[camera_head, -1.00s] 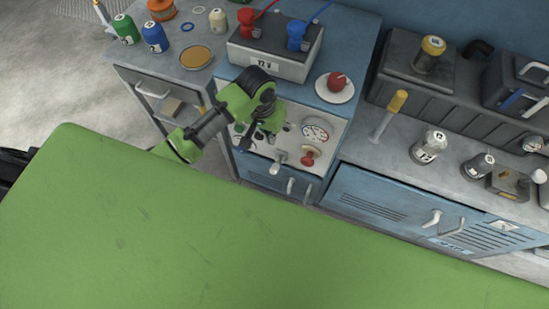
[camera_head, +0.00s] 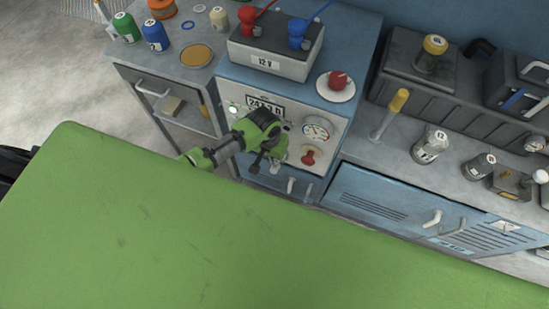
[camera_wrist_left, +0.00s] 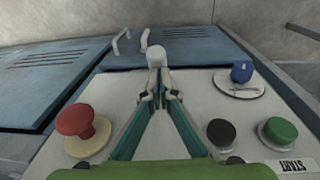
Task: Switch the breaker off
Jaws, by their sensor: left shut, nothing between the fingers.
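The breaker seems to be the white-knobbed lever (camera_wrist_left: 156,54) on the pale control panel (camera_head: 335,112) of the blue cabinet. In the left wrist view its knob shows just beyond my left fingertips (camera_wrist_left: 158,96), pointing away from me. In the head view my left gripper (camera_head: 262,160) is at the panel's lower part, and its body hides part of the lever (camera_head: 277,168). The gripper is shut and empty, its tips close to the lever; I cannot tell if they touch. My right gripper is out of view.
A red knob (camera_wrist_left: 82,121), a blue knob (camera_wrist_left: 242,72), a black button (camera_wrist_left: 221,132) and a green button (camera_wrist_left: 279,131) surround the lever. A dial gauge (camera_head: 317,128) is on the panel. A 12 V box (camera_head: 268,62) stands on top.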

